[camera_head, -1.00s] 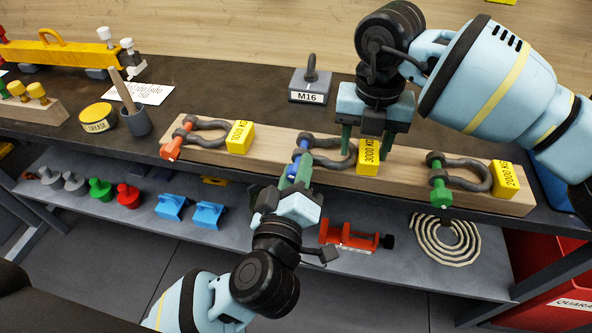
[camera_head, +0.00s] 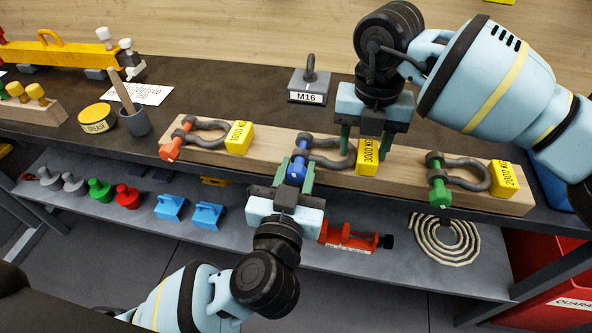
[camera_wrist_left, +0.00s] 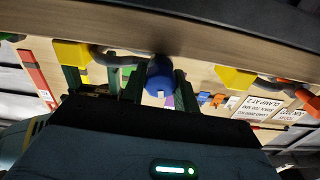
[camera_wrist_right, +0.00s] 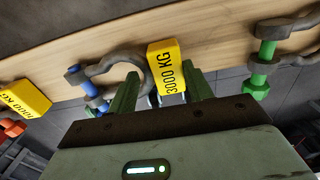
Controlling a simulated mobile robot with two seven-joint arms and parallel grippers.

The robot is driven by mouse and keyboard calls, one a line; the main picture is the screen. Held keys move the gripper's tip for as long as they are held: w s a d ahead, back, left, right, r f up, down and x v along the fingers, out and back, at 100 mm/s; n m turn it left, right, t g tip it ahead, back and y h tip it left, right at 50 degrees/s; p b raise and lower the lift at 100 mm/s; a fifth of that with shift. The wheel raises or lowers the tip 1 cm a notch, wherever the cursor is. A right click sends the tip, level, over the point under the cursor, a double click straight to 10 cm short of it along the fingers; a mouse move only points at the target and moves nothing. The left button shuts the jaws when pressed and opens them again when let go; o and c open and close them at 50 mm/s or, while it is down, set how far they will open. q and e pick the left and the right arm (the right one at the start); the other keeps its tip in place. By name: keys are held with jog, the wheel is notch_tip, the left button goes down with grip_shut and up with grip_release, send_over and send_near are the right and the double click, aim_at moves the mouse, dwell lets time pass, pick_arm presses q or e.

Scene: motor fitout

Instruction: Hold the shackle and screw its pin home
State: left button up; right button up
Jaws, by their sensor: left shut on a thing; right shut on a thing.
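The middle shackle (camera_head: 328,161), grey with a yellow 3000 KG block (camera_head: 368,157), lies at the wooden rail. Its blue pin (camera_head: 297,169) points toward the front edge. My left gripper (camera_head: 300,174) is shut on the blue pin head, one green finger on each side; the left wrist view shows the round blue end (camera_wrist_left: 160,76) with a white mark. My right gripper (camera_head: 366,142) is shut from above on the shackle by the yellow block, which shows between its fingers in the right wrist view (camera_wrist_right: 167,68). The pin's thread is hidden.
An orange-pinned 1000 KG shackle (camera_head: 205,133) sits to the left and a green-pinned 2000 KG shackle (camera_head: 462,174) to the right on the wooden rail (camera_head: 270,150). A grease tin (camera_head: 97,117), cup (camera_head: 136,122) and M16 block (camera_head: 309,88) stand behind.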

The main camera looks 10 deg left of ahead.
pick_arm(q)
jog(key=shift+m, duration=1.1)
pick_arm(e)
jog(key=shift+w+d, duration=0.25)
pick_arm(q)
jog(key=shift+f, duration=0.1)
jog(key=o, duration=1)
pick_arm(e)
jog(key=shift+s+a, duration=0.1)
jog(key=shift+s, duration=0.05)
jog(key=shift+a, duration=0.1)
pick_arm(q)
jog(key=s, duration=1.2)
